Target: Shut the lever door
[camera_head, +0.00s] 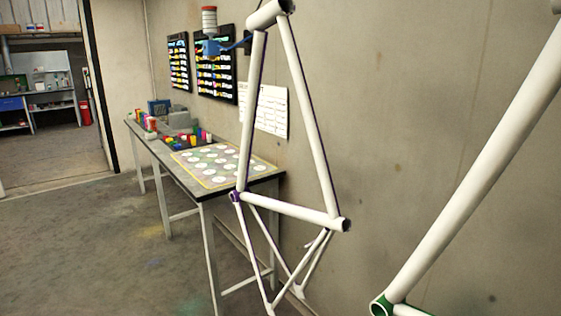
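A doorway with a dark frame (101,87) stands open at the left of the head view. No door leaf or lever can be made out in it. Through the opening I see another room. Neither of my grippers is in view.
A long workbench (273,176) with cups and a mat of white discs runs along the wall. A white bicycle frame (310,115) hangs close in front of it. Another white frame (480,170) is at the right. The floor (85,255) at the left is clear towards the doorway.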

